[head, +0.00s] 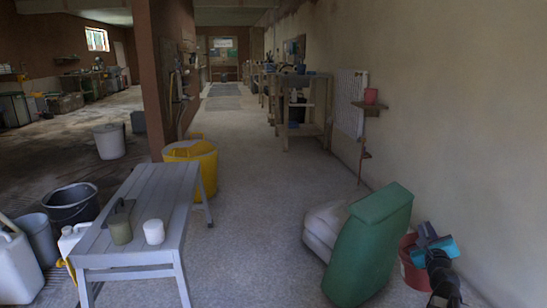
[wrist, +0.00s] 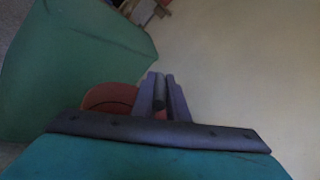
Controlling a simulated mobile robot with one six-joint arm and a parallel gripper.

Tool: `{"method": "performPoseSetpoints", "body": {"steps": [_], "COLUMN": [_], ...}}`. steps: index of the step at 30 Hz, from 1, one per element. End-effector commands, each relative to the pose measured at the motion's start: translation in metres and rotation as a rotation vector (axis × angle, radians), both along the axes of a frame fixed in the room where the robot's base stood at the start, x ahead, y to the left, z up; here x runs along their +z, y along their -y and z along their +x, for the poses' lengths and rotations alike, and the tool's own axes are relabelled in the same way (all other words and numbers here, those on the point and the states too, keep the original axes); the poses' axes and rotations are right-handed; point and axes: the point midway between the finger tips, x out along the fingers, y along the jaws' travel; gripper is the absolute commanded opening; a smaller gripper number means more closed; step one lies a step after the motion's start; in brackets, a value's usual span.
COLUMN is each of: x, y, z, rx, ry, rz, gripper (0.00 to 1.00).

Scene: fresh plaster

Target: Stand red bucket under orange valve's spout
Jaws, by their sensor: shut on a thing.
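The red bucket (head: 412,272) stands on the floor at the lower right, partly hidden behind a green object and my arm. Its red rim (wrist: 108,96) shows in the wrist view, left of the fingers. My gripper (head: 426,234) is over the bucket, and its fingers (wrist: 162,90) are shut on part of it; the exact contact is hard to see. A small orange-yellow part (head: 70,269), possibly the orange valve, shows low beside a white canister (head: 72,238) at the left, partly hidden by the bench. Its spout is too small to make out.
A tall green object (head: 368,246) stands close left of the bucket, beside a pale sack (head: 325,222). A grey bench (head: 150,190) holds two small containers. A black bucket (head: 72,205) and yellow bucket (head: 205,165) stand nearby. The floor between bench and green object is clear.

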Motion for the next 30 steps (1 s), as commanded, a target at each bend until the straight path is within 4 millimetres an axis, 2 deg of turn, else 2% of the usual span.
{"method": "performPoseSetpoints", "body": {"steps": [13,24,30], "x": [-0.012,-0.018,-0.009], "y": [-0.074,-0.129,-0.168], "z": [0.008,-0.005,-0.014], "rx": [0.344,0.599,0.754], "ry": [0.023,0.052,0.054], "rz": [0.009,0.017,0.014], "gripper": [0.0,0.0,0.0]}}
